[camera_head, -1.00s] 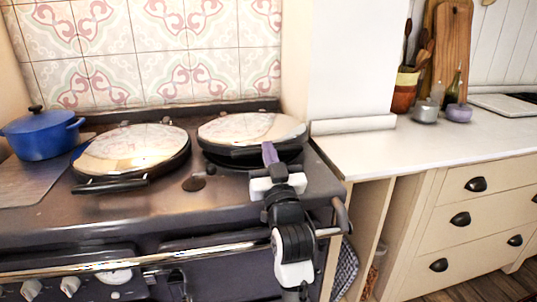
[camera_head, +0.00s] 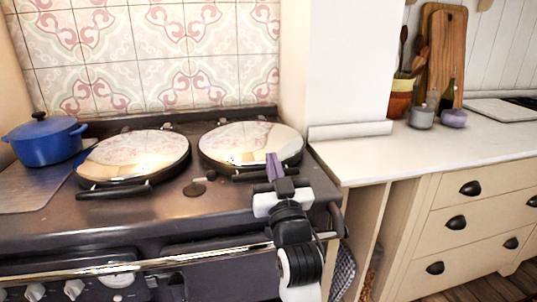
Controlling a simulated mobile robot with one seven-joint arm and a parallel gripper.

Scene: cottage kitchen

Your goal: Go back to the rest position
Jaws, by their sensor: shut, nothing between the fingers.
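My gripper (camera_head: 273,162) is over the front right of the dark range cooker (camera_head: 165,215), in front of the right round lid. Its purple-grey fingers are together, with nothing seen between them, and point away toward the back. The right lid (camera_head: 250,141) lies closed on its hotplate, with its dark handle partly behind my gripper. The left lid (camera_head: 135,155) also lies closed. My arm comes up from the bottom edge, across the front rail.
A blue lidded pot (camera_head: 45,138) stands at the back left of the cooker. The front rail (camera_head: 150,263) runs below my gripper. On the right, a white worktop (camera_head: 410,158) has a clear front part, with small pots, a utensil jar (camera_head: 400,97) and wooden boards (camera_head: 445,52) farther back.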

